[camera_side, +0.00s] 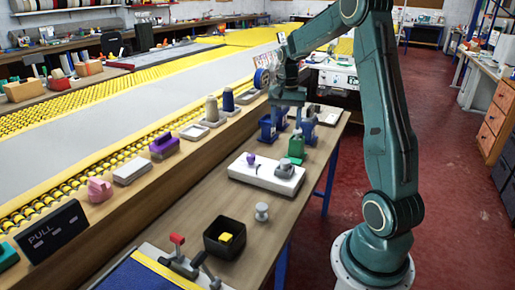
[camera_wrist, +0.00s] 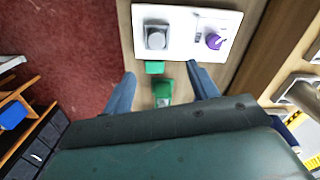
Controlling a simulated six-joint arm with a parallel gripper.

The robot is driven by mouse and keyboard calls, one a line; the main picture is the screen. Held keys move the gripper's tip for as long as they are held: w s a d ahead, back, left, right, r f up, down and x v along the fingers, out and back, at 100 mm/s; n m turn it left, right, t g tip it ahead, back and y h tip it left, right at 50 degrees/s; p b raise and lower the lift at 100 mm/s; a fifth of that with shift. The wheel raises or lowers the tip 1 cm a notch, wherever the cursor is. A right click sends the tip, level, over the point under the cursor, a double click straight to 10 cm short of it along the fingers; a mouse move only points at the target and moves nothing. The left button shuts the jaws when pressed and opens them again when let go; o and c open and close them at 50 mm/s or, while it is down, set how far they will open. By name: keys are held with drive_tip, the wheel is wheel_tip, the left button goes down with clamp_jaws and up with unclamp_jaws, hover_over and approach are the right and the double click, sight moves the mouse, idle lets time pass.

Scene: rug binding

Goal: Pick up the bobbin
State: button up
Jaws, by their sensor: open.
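A small pale grey spool-shaped piece (camera_side: 262,212), which looks like the bobbin, stands upright on the wooden bench in the side view. I cannot make it out in the wrist view. My gripper (camera_side: 288,140) points down over the bench, farther back than this spool and well apart from it. Its blue fingers are spread, and they also show in the wrist view (camera_wrist: 160,72). A green piece (camera_side: 296,148) stands close to the fingers; in the wrist view green parts (camera_wrist: 162,91) appear between them. I cannot tell whether they touch.
A white plate (camera_side: 243,176) with a purple knob (camera_side: 251,158) and a grey block (camera_side: 284,168) lies between gripper and spool. A black box (camera_side: 232,224) holding a yellow block stands beside the spool. Two thread cones (camera_side: 212,109) stand along the bench's left side.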

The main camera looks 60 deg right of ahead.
hover_over(285, 160)
drive_tip(key=shift+w+f, duration=0.15)
drive_tip(key=shift+f, duration=4.3)
drive_tip(key=shift+s+a+f, duration=0.1)
drive_tip(key=shift+s+f, duration=0.05)
drive_tip(key=shift+f, duration=1.15)
drive_tip(key=shift+s+f, duration=0.1)
drive_tip(key=shift+f, duration=1.2)
drive_tip(key=c, duration=1.1)
drive_tip(key=shift+o, duration=0.2)
drive_tip(key=shift+r, duration=0.2)
wheel_tip(285, 160, up, 20)
drive_tip(key=shift+f, duration=0.15)
